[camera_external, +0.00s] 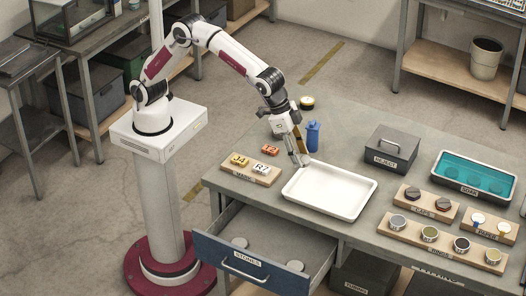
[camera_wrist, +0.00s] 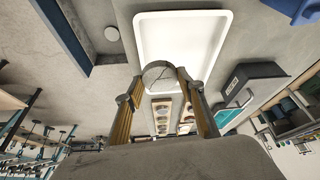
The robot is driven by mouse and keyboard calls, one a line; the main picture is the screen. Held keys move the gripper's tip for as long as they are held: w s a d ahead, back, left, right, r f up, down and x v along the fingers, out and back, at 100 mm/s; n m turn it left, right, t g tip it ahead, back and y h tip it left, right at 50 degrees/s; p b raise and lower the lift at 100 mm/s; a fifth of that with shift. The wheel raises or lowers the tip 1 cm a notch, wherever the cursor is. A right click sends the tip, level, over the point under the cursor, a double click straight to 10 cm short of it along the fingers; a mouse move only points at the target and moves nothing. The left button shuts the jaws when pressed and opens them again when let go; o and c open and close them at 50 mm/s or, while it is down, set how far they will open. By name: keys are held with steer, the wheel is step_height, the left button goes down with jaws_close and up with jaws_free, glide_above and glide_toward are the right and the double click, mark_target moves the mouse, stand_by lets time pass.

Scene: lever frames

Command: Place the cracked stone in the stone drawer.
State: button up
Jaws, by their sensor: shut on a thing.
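My gripper (camera_external: 301,158) is shut on a round grey stone at the left back corner of the white tray (camera_external: 330,207). In the wrist view the stone (camera_wrist: 158,74) sits between the two fingertips, with thin dark crack lines on its face. I cannot tell whether it touches the tray. The drawer labelled STONES (camera_external: 246,259) is pulled out at the front left of the table. The drawer also shows at upper left in the wrist view (camera_wrist: 80,57).
A board of numbered tags (camera_external: 252,174) lies left of the tray, above the drawer. A grey box labelled REJECT (camera_external: 391,149), a teal-filled tub (camera_external: 474,175) and racks of discs fill the right side.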

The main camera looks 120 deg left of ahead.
steer(key=s+d+m, duration=0.1)
steer(key=s+d, duration=0.1)
steer(key=d, duration=0.6)
steer(key=s+d+m, duration=0.1)
steer(key=s+d, duration=0.1)
steer(key=d, duration=0.6)
glide_above(264, 249)
steer(key=w+d, duration=0.2)
steer(key=d, duration=0.1)
step_height(264, 249, down, 21)
steer(key=shift+f+h, duration=0.4)
steer(key=shift+f, duration=0.15)
steer(key=shift+f, duration=3.1)
steer(key=shift+f, duration=1.9)
steer(key=shift+s+f, duration=0.1)
